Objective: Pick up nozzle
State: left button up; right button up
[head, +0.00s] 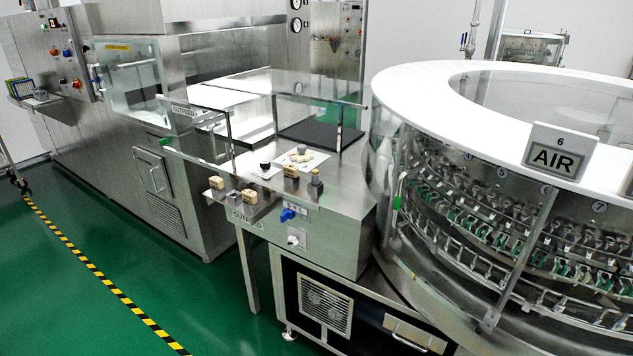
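No part is clearly recognisable as the nozzle at this size. A blue fitting (288,214) sticks out from the front face of the steel outfeed table (340,215), and a white fitting (293,241) sits below it. On the table top are a small black knob-like part (265,167), a grey upright part (315,182) and several beige blocks, one at the left end (217,183). Neither of my grippers shows in the head view.
The round rotary washer (430,82) with a white rim and an AIR sign (554,158) stands at right. A clear guard (290,88) covers the table's back part. A steel machine (140,110) stands at left. Green floor (70,290) is open at front left.

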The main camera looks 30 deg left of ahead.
aim_at(315, 173)
jog(key=i+j+z, duration=0.1)
jog(key=j, duration=0.45)
jog(key=i+j+z, duration=0.1)
jog(key=j, duration=0.45)
jog(key=j+z, duration=0.1)
jog(key=j, duration=0.45)
